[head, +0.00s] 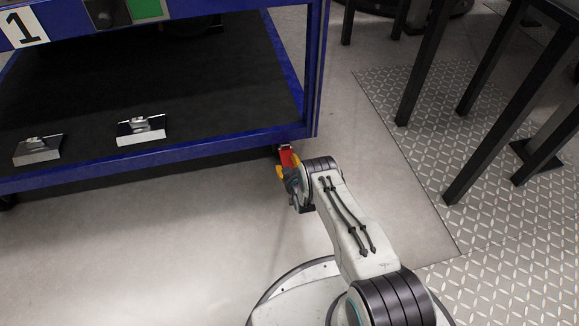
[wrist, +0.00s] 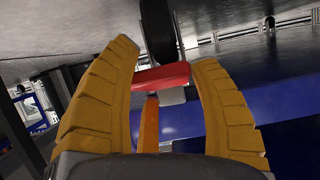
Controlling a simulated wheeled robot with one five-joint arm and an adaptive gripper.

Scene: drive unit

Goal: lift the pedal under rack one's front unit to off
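The red pedal (head: 287,155) is at the front right corner of the blue rack marked 1, low beside the rack's lower frame. In the wrist view the red pedal (wrist: 161,76) lies across the space between the two yellow fingers of my gripper (wrist: 166,62). The fingers are spread apart, one on each side of the pedal. I cannot tell whether they touch it. An orange strip (wrist: 149,122) shows below the pedal between the fingers. A dark wheel (wrist: 158,30) is just beyond. In the head view my gripper (head: 284,169) is at the pedal, partly hidden by my arm.
The blue rack (head: 230,140) has a dark shelf with two metal items (head: 141,130) (head: 38,150) on it. Black table legs (head: 425,65) stand on a diamond-plate mat (head: 480,150) at the right. The grey floor (head: 130,240) in front of the rack is clear.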

